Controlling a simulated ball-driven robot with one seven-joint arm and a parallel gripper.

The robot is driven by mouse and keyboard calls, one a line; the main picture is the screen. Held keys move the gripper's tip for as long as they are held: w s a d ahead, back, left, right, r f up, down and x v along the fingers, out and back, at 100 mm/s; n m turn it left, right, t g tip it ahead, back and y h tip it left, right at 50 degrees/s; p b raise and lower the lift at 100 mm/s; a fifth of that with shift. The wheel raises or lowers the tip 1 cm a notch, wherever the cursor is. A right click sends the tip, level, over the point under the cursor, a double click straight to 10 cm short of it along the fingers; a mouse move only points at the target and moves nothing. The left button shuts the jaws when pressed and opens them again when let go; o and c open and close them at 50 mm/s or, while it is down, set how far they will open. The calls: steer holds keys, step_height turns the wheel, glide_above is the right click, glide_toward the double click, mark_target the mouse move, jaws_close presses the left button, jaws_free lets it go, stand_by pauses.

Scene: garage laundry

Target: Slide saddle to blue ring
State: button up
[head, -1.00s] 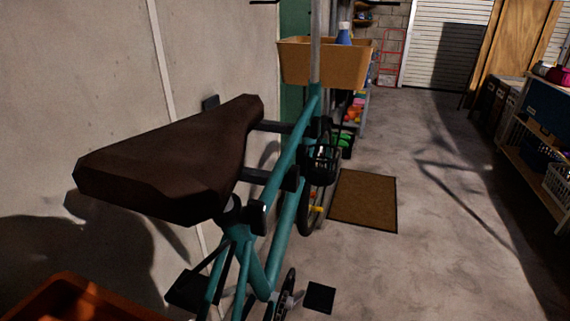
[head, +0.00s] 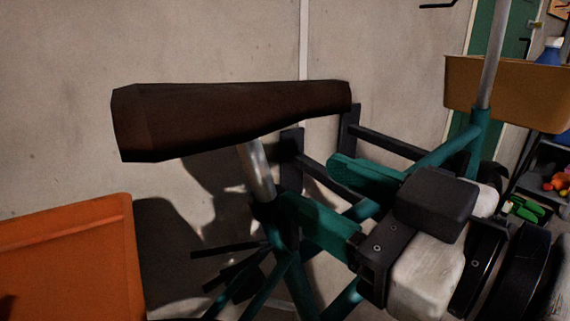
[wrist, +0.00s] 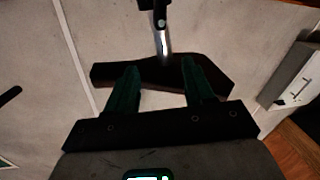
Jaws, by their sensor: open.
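The dark brown saddle (head: 225,118) sits on a silver seat post (head: 256,172) on a teal bicycle frame (head: 448,148). In the head view I see it nearly side-on. In the wrist view the saddle (wrist: 165,72) lies across the picture beyond the fingertips, with the post (wrist: 161,40) above it. My gripper (head: 308,187) has green fingers, which are apart and empty. It is at the right of the seat post, lower than the saddle. I cannot make out a blue ring in either view.
An orange container (head: 70,262) stands at the lower left. A pale wall (head: 60,60) is close behind the bicycle. Dark bars (head: 385,143) stick out between bicycle and wall. A tan basket (head: 525,92) is at the upper right.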

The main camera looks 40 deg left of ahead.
mark_target(260, 157)
steer(key=x, duration=0.7)
steer(key=b+x, duration=0.1)
steer(key=x, duration=0.3)
steer(key=shift+s+r, duration=0.15)
steer(key=shift+s, duration=0.15)
jaws_close()
